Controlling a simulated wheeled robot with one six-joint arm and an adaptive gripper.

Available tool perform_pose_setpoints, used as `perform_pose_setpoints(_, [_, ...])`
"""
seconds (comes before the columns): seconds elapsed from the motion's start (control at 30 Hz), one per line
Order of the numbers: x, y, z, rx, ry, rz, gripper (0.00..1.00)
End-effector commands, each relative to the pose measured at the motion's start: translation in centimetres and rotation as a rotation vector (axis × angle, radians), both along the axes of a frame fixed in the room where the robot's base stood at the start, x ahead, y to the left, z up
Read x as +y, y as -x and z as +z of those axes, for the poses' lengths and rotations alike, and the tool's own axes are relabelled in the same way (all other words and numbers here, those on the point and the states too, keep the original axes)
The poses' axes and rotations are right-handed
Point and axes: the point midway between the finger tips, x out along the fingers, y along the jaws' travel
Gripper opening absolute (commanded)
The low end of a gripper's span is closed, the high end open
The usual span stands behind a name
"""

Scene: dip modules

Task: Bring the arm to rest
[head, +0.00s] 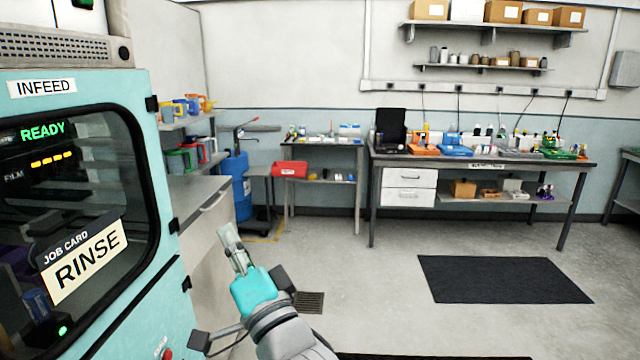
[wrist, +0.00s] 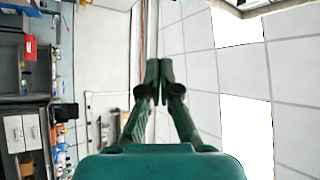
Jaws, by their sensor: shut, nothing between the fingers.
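My gripper (head: 233,246) is raised in front of me at the lower middle of the head view, pointing up and away. Its teal body and pale fingers are clear of any object. In the wrist view my gripper (wrist: 153,70) shows its two dark fingers together at the tips, with nothing between them. Behind the fingers are the wall and ceiling panels, with the room turned sideways in that view.
A teal machine (head: 150,240) labelled INFEED, with a READY display and a RINSE job card (head: 85,262), stands close at left. A grey counter (head: 195,195), a blue drum (head: 236,178) and a workbench (head: 480,160) stand farther back. Open floor with a black mat (head: 503,279) lies right.

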Motion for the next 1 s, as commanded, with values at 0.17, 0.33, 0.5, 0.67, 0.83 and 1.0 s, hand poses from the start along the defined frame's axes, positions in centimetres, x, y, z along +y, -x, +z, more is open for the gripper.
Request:
perform_pose_setpoints(0.17, [-4.1, 0.5, -8.2, 0.021, 0.1, -0.111, 0.0])
perform_pose_setpoints(0.33, [-8.0, 2.1, -14.8, 0.036, 0.199, -0.209, 0.0])
perform_pose_setpoints(0.5, [-12.0, 4.6, -20.7, 0.052, 0.305, -0.299, 0.0])
perform_pose_setpoints(0.67, [-15.6, 7.7, -25.6, 0.069, 0.41, -0.376, 0.0])
perform_pose_setpoints(0.83, [-19.2, 11.7, -30.0, 0.09, 0.526, -0.448, 0.0])
perform_pose_setpoints(1.0, [-22.5, 16.3, -33.5, 0.111, 0.646, -0.51, 0.0])
